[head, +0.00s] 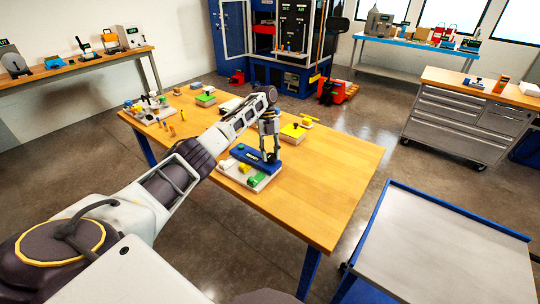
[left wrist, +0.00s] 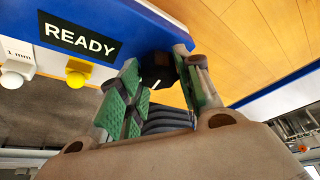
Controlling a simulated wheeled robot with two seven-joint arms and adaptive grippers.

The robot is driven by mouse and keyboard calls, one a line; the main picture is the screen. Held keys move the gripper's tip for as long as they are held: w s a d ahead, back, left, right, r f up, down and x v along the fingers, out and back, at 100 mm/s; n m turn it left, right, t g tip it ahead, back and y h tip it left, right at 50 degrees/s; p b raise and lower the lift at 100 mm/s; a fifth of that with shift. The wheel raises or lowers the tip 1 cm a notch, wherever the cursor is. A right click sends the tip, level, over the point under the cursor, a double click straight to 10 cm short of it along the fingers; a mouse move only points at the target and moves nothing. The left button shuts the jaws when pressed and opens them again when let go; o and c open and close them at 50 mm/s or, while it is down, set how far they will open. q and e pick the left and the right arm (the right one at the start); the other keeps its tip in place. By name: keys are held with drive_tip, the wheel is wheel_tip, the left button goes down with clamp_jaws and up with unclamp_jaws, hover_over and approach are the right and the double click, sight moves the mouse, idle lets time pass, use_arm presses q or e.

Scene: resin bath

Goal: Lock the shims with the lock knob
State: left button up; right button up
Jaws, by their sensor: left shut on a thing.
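A black lock knob (left wrist: 157,68) with a white mark sits at the end of a blue block (left wrist: 105,22) whose dark panel reads "READY". My left gripper (head: 270,152) is over that block on the wooden table. In the left wrist view its green-padded fingers (left wrist: 160,80) are shut on the knob, one on each side. In the head view the blue block (head: 242,154) lies on a pale base (head: 262,185), with white, yellow and green pieces along its near side. The wrist view shows a white shim piece marked "1 mm" (left wrist: 17,55) and a yellow knob (left wrist: 77,73). My right gripper is out of view.
The wooden table (head: 325,185) is clear at its right and front. A yellow-topped fixture (head: 293,132) stands just behind my gripper. A green-topped fixture (head: 205,100) and small parts stand farther back. A blue-edged cart (head: 450,250) with an empty top stands at the right.

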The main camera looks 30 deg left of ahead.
use_arm(q)
drive_tip(key=shift+m, duration=0.5)
drive_tip(key=o, duration=1)
drive_tip(key=shift+o, duration=0.2)
drive_tip(key=v, duration=0.7)
drive_tip(key=shift+r, duration=0.25)
drive_tip(key=shift+w, duration=0.15)
drive_tip(key=shift+f, duration=0.1)
idle(0.4)
